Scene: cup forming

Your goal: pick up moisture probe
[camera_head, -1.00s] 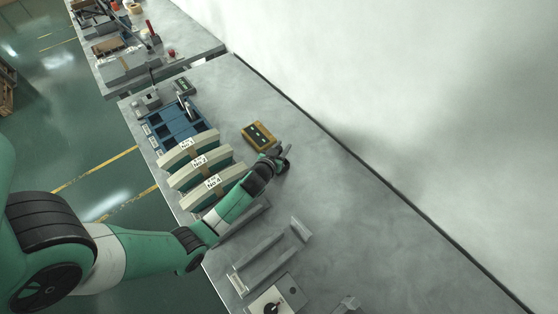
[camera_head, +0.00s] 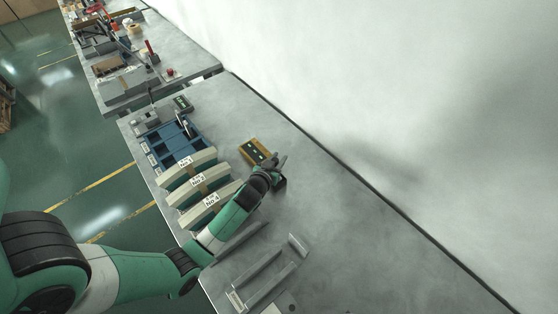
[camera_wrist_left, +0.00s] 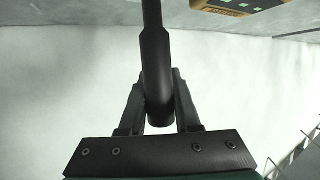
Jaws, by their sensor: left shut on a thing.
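My left gripper (camera_wrist_left: 158,100) is shut on a dark, round-bodied rod, the moisture probe (camera_wrist_left: 157,60). In the left wrist view the thick handle sits between the two fingers, and a thinner shaft runs up out of the frame. In the head view my left gripper (camera_head: 274,163) is beside the yellow meter box (camera_head: 255,150), toward its lower right. The probe is too small and dark there to make out clearly. The box also shows at the top of the left wrist view (camera_wrist_left: 238,6). My right gripper is out of view.
Several pale curved moulds (camera_head: 193,168) with numbered labels stand left of the arm. A blue compartment tray (camera_head: 176,143) lies beyond them. Grey rails (camera_head: 268,275) lie nearer. The table (camera_head: 350,235) is clear to the right, up to the wall.

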